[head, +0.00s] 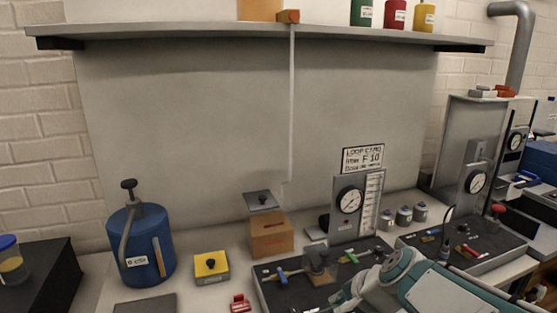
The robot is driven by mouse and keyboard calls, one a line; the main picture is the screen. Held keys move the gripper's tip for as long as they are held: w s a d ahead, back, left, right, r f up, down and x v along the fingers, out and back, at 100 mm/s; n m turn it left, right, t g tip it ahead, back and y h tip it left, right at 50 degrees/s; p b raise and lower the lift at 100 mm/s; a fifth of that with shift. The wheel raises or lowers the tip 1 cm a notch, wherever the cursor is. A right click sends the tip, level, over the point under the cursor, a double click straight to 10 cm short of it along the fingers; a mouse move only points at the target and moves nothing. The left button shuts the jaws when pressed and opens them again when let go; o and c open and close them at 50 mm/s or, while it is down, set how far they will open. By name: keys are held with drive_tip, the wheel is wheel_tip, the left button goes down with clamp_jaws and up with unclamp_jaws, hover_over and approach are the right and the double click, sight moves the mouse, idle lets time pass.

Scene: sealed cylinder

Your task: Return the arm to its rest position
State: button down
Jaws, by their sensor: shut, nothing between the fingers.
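My teal-and-white arm reaches in from the lower right corner, over the front of the dark valve panel (268,290). Its links hide the right part of that panel. I cannot make out gripper fingers in the head view; the end of the arm runs toward the bottom edge. The panel carries blue and green valve handles, a brownish see-through block (319,264) and a round dial gauge (350,199) on an upright plate.
A blue cylinder (146,255) stands at the left, beside a yellow box with a black knob (211,266). A wooden box (272,238) stands behind the panel. A second gauge panel (465,255) is at the right. A shelf (200,31) spans the wall above.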

drive_tip(key=s+d+r+n+h, duration=0.1)
drive_tip(key=s+d+n+h, duration=0.1)
drive_tip(key=s+n, duration=0.3)
drive_tip(key=s+d+n+h, duration=0.1)
drive_tip(key=s+n+h, duration=0.1)
drive_tip(key=s+n, duration=0.4)
drive_tip(key=s, duration=0.4)
drive_tip(key=shift+s+d+r+g, duration=0.3)
drive_tip(key=shift+d+r, duration=0.05)
drive_tip(key=shift+r, duration=0.05)
